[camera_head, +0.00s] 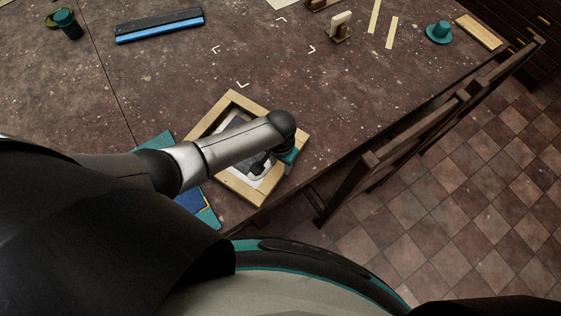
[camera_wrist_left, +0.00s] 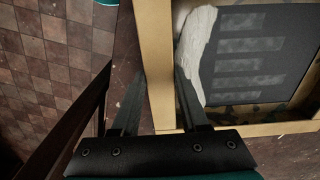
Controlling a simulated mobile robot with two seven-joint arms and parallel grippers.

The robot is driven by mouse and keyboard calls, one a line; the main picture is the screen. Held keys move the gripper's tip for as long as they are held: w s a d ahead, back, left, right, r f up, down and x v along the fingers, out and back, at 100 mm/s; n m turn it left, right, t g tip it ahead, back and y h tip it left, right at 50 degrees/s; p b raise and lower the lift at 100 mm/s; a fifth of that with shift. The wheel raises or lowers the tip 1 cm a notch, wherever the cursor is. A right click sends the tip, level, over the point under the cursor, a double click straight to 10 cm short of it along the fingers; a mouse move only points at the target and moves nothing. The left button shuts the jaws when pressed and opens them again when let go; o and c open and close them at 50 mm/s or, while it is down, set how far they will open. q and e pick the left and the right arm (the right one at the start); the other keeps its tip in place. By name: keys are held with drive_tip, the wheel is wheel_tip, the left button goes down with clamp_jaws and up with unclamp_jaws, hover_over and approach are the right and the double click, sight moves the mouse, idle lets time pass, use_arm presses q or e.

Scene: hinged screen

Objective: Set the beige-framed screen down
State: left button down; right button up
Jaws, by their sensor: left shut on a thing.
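The beige-framed screen (camera_head: 234,103) is near the table's front edge in the head view, turned at an angle and partly covered by my left arm. Its inside holds a dark grey panel with lighter bars and a white patch along one side, clear in the wrist view. My left gripper (camera_head: 280,163) is at the frame's right side. In the wrist view its fingers (camera_wrist_left: 160,78) straddle one beige frame bar (camera_wrist_left: 153,40) and are shut on it. I cannot tell whether the screen touches the table. My right gripper is not in view.
White corner marks (camera_head: 243,85) outline a clear patch of table beyond the screen. A blue squeegee-like bar (camera_head: 160,27) lies at the back left. Blue flat items (camera_head: 196,204) lie left of the screen. A dark wooden rail structure (camera_head: 420,125) stands along the table's right edge.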

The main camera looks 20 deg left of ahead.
use_arm(q)
drive_tip(key=shift+r, duration=0.15)
drive_tip(key=shift+r+p, duration=0.85)
drive_tip(key=shift+p, duration=0.1)
drive_tip(key=shift+c, duration=0.2)
unclamp_jaws()
drive_tip(key=shift+s, duration=0.1)
drive_tip(key=shift+r, duration=0.1)
wheel_tip(320, 180, up, 8)
idle(0.7)
idle(0.7)
